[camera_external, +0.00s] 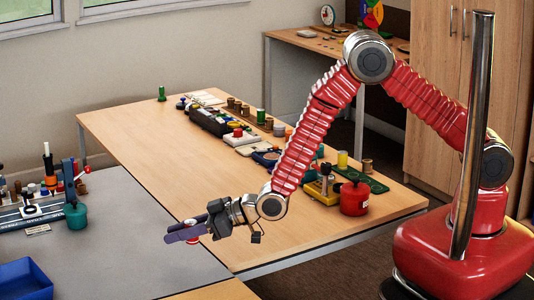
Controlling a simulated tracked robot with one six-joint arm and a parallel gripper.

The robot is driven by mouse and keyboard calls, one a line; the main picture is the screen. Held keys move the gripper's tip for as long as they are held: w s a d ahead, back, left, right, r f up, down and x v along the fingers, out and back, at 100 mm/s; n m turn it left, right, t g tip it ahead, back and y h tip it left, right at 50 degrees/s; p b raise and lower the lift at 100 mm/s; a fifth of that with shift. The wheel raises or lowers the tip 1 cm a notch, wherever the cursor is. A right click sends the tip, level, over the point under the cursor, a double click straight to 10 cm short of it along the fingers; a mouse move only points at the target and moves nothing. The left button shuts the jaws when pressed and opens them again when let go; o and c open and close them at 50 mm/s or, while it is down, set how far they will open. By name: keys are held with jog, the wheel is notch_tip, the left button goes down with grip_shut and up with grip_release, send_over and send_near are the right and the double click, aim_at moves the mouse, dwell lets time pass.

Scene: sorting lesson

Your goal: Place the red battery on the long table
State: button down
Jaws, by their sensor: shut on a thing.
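The long table (150,137) has a light wood top and runs from the back left to the front right. My gripper (182,232) points left at the near left side of the long table, beside the grey table. It is shut on the red battery (191,222). Only small red and pale parts of the battery show above and below the dark fingers, which hide the rest. I cannot tell how high it is held, or whether it is over the wood or the grey top.
The grey table (120,262) at the left holds a blue tray (24,281), a teal pot (75,216) and a cluttered rack. On the long table, a row of parts runs along the far side to a red pot (354,197). The long table's left half is mostly clear.

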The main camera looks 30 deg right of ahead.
aim_at(182, 263)
jog(key=shift+f, duration=0.65)
jog(key=shift+f, duration=0.1)
jog(key=shift+f, duration=2.15)
jog(key=shift+f, duration=0.2)
jog(key=c, duration=1.4)
grip_release()
jog(key=shift+c, duration=0.2)
jog(key=shift+s+d, duration=0.1)
jog(key=shift+d, duration=0.05)
jog(key=v, duration=1.3)
jog(key=shift+s+d, duration=0.1)
jog(key=shift+d, duration=0.1)
